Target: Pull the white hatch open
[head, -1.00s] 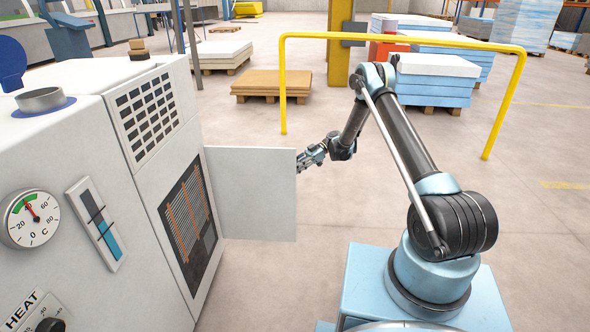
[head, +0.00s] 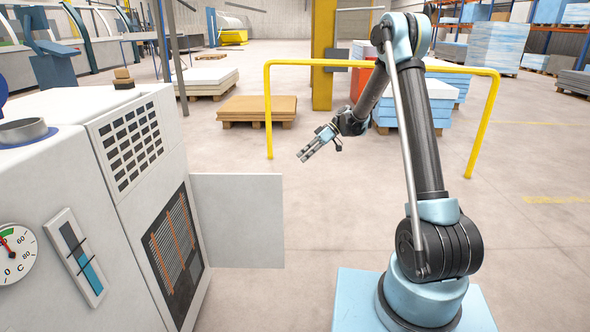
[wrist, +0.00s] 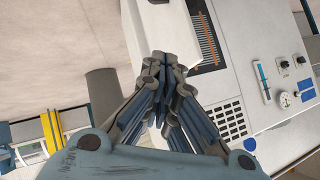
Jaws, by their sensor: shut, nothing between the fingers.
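The white hatch (head: 238,221) stands swung out from the side of the white machine cabinet, open wide. Behind it, the opening (head: 174,250) shows a dark panel with orange strips. My gripper (head: 305,157) is up and to the right of the hatch's free edge, apart from it, shut and empty. In the wrist view my gripper's fingers (wrist: 163,58) are together. A white surface, probably the hatch (wrist: 160,32), shows just beyond the fingertips, and the vented opening (wrist: 207,40) lies to the right of it.
The white cabinet (head: 140,215) with a gauge (head: 14,255) and a vent grid (head: 129,143) fills the left. A yellow rail (head: 380,63) stands behind my arm. A brown stack on a pallet (head: 257,108) lies farther back. The floor right of the hatch is clear.

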